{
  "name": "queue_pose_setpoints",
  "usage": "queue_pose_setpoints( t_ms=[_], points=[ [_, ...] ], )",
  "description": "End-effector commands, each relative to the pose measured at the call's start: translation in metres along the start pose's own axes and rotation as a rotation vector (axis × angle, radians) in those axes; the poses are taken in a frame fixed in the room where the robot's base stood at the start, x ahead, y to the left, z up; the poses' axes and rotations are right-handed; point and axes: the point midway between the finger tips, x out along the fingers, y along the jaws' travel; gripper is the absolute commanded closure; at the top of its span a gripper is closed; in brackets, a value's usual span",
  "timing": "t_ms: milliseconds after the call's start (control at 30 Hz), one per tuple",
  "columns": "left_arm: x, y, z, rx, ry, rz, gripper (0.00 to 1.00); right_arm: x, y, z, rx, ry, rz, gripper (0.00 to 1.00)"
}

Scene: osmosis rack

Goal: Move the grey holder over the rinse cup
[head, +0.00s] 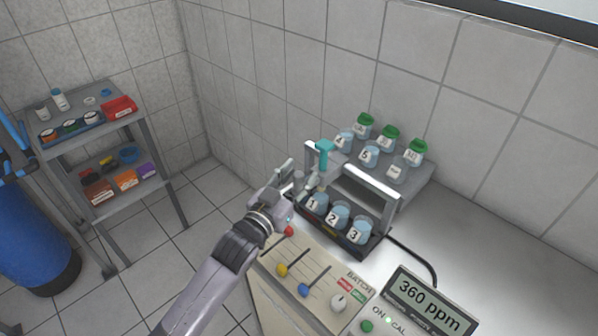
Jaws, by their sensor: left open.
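My left gripper (301,183) is open at the left end of the rack, beside a teal-topped probe (324,152). The probe stands upright at the left end of a grey frame (370,185), where a small grey part that may be the grey holder is partly hidden by the gripper. I cannot tell whether the fingers touch it. Cups marked 1 (316,203), 2 (337,217) and 3 (359,231) stand in the dark front tray. More clear cups (369,156) stand on the shelf behind. I cannot tell which one is the rinse cup. My right gripper is out of view.
Green-capped jars (387,136) stand at the back of the shelf. A control panel (310,281) with coloured levers and a meter (427,302) reading 360 ppm are in front. The white counter (500,240) is clear at right. A grey cart (95,135) stands at left.

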Motion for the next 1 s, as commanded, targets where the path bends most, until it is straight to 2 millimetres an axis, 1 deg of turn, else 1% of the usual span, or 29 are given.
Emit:
queue_pose_setpoints(
  t_ms=[100,367,1000],
  points=[
    [0.0059,0.0003,-0.0004,0.000,0.000,0.000,0.59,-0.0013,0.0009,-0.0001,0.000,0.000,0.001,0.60],
    [0.0068,0.0002,0.0002,0.000,0.000,0.000,0.59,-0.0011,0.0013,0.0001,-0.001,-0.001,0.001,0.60],
    [0.0064,0.0000,0.0001,0.000,0.000,0.000,1.00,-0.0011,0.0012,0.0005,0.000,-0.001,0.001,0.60]
  ],
)
